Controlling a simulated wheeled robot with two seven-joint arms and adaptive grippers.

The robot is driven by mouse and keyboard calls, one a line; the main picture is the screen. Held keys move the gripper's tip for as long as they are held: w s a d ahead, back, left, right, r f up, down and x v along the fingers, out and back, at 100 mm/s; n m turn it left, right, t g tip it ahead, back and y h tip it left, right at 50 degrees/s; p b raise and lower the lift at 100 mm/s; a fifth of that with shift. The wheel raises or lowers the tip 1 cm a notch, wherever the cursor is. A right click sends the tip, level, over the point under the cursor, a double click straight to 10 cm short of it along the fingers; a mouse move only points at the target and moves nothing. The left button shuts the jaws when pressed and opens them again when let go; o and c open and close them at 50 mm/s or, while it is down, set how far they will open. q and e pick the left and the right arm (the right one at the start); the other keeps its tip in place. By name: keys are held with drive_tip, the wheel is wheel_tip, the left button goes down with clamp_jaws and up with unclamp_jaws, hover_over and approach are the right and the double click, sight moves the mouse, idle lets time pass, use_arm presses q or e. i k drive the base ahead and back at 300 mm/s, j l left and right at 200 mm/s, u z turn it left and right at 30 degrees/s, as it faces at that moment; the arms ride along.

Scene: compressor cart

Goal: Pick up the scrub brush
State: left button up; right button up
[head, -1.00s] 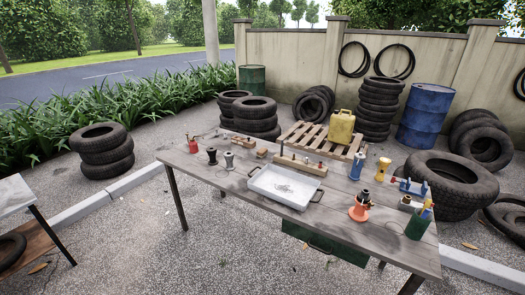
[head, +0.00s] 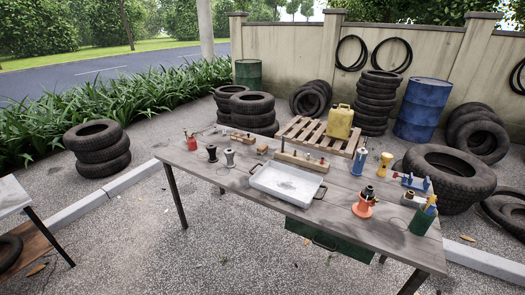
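No scrub brush can be made out for certain in the head view. A small brown wooden block (head: 262,149) lies on the grey table (head: 225,177), behind the metal tray, and may be the brush. It is too small to tell whether it has bristles. A longer wooden piece (head: 241,137) lies farther back near the table's far edge. Neither of my grippers is in view.
On the table stand a shallow metal tray (head: 285,200), a wooden rack (head: 302,161), a red bottle (head: 191,143), an orange stand (head: 364,207), a blue cylinder (head: 358,163) and a green cup (head: 421,222). Tyres and a pallet (head: 314,136) stand behind. Gravel in front is clear.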

sight(261, 149)
drive_tip(key=i+j, duration=0.15)
drive_tip(key=j, duration=0.2)
drive_tip(key=i+j, duration=0.15)
drive_tip(key=j, duration=0.2)
drive_tip(key=i+j, duration=0.15)
drive_tip(key=j, duration=0.25)
drive_tip(key=i+j, duration=0.15)
drive_tip(key=j, duration=0.2)
drive_tip(key=i+j, duration=0.15)
drive_tip(key=j, duration=0.2)
